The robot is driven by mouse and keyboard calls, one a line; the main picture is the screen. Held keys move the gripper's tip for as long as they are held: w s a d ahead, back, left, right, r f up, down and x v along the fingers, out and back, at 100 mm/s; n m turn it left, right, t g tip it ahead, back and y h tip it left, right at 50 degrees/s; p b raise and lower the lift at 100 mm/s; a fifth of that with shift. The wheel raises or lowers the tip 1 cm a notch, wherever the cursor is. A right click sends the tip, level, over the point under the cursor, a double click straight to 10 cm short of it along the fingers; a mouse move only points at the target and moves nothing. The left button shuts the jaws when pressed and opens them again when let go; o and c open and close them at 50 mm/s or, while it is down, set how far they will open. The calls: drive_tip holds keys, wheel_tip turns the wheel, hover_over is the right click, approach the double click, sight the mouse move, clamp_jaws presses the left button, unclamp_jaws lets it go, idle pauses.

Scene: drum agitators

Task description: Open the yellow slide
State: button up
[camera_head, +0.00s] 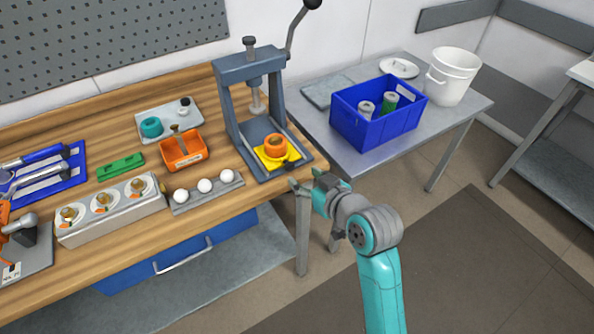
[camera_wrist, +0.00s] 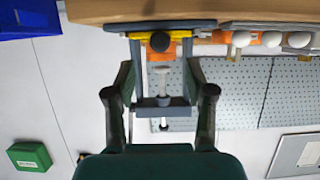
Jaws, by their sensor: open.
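The yellow slide (camera_head: 268,161) is a flat plate on the base of the grey arbor press (camera_head: 232,110), at the right end of the wooden bench. An orange ring-shaped part (camera_head: 275,146) sits on it, and a dark knob (camera_head: 289,166) is at its front. In the wrist view, which looks upside down, the slide (camera_wrist: 179,36) and its round dark knob (camera_wrist: 160,42) show between and beyond the fingers. My gripper (camera_head: 304,185) is open and empty, just off the bench's front right corner, apart from the knob. Its spread fingers (camera_wrist: 159,76) show in the wrist view.
A rack with white balls (camera_head: 205,186) and an orange bin (camera_head: 183,150) stand left of the press. The floor in front is clear.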

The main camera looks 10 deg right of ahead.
drive_tip(key=shift+v, duration=2.2)
drive_tip(key=s+d+f+m+t+h, duration=0.1)
drive_tip(key=s+d+f+m+h, duration=0.2)
drive_tip(key=s+f, duration=1.1)
drive_tip(key=s+r, duration=0.2)
drive_tip(key=s, duration=1)
drive_tip(key=s+d+r+t+h, duration=0.1)
drive_tip(key=s+r, duration=0.1)
drive_tip(key=s, duration=1)
drive_tip(key=shift+r+m, duration=0.15)
drive_tip(key=shift+m, duration=0.15)
